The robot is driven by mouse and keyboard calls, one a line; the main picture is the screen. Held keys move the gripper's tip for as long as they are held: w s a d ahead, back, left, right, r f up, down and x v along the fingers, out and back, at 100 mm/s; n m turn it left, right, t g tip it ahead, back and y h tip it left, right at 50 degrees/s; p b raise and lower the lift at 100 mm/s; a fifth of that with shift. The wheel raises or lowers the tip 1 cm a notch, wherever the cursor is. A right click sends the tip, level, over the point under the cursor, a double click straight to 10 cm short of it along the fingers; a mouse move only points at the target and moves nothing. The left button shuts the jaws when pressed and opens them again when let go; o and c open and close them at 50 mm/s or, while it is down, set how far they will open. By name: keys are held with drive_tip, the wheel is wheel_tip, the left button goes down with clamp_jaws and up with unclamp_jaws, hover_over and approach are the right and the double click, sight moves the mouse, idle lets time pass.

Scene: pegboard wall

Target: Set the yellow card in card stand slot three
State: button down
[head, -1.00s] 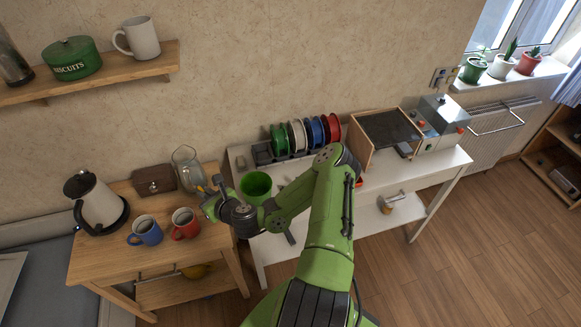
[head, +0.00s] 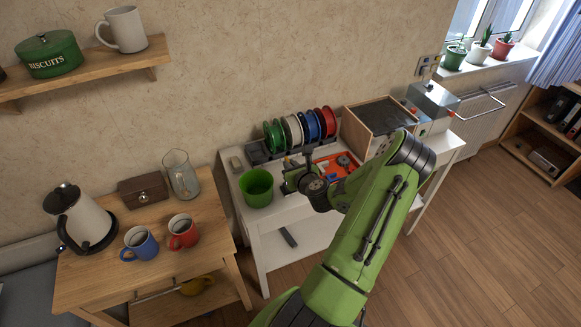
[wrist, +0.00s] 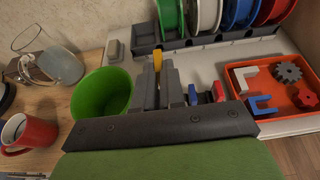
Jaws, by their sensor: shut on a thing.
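My gripper (wrist: 159,88) is shut on a narrow yellow piece (wrist: 158,66), which I take for the yellow card seen nearly edge-on; its top sticks out past the fingertips. In the head view my gripper (head: 290,170) is over the white table, right of the green cup. A grey piece (wrist: 176,94) stands just right of the fingers, with a blue piece (wrist: 193,95) and a red piece (wrist: 218,92) beside it. This may be the card stand, but my gripper hides much of it and I cannot make out its slots.
The green cup (wrist: 101,95) is close on the left. The rack of spools (head: 300,130) stands behind. An orange tray (wrist: 284,93) with loose parts is at the right. The wooden table (head: 95,270) bears a kettle (head: 78,220) and mugs.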

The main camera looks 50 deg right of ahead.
wheel_tip(320, 180, down, 8)
drive_tip(key=b, duration=0.7)
drive_tip(key=shift+r+b, duration=0.1)
drive_tip(key=shift+b, duration=0.2)
drive_tip(key=shift+s+a+f, duration=0.15)
drive_tip(key=shift+a+f, duration=0.05)
drive_tip(key=shift+f, duration=0.15)
drive_tip(key=shift+s+a+f+b, duration=0.15)
drive_tip(key=shift+f+b, duration=0.1)
drive_tip(key=shift+f, duration=0.15)
drive_tip(key=shift+s+a+f+b, duration=0.15)
drive_tip(key=shift+f+b, duration=0.1)
drive_tip(key=shift+f, duration=0.1)
drive_tip(key=c, duration=1.2)
unclamp_jaws()
drive_tip(key=shift+c, duration=0.2)
drive_tip(key=shift+o, duration=0.5)
drive_tip(key=shift+r, duration=0.1)
drive_tip(key=shift+d, duration=0.1)
drive_tip(key=shift+d, duration=0.2)
drive_tip(key=shift+w+r, duration=0.1)
drive_tip(key=shift+w, duration=0.05)
